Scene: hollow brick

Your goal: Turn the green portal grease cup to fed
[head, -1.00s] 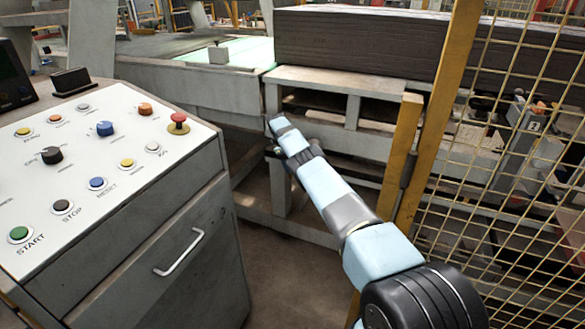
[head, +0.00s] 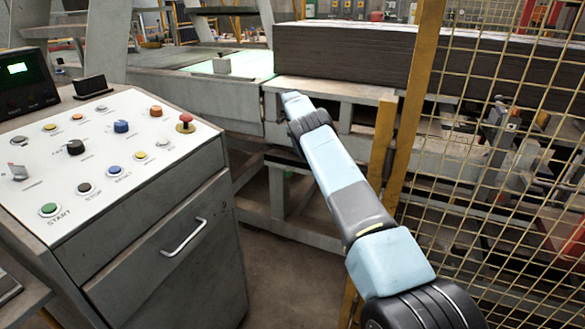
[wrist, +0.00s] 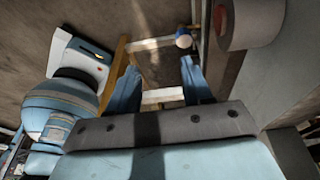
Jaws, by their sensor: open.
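I cannot make out a green grease cup for certain in either view. In the wrist view my gripper (wrist: 160,64) is open, with its two blue fingers apart and nothing held between them. A small rounded knob (wrist: 183,41), pale with a blue part, shows just beyond the right fingertip, by the end of a pale bar (wrist: 150,44). I cannot tell whether it is a grease cup. In the head view my arm reaches toward the grey machine frame (head: 352,112), and the fingers cannot be made out there.
A control console (head: 105,150) with several coloured buttons stands at left. A yellow post (head: 412,110) and mesh fence (head: 500,170) stand close to my arm's right. A dark stack (head: 345,52) lies on the machine. A thick roller-like cylinder (wrist: 250,22) is right of my gripper in the wrist view.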

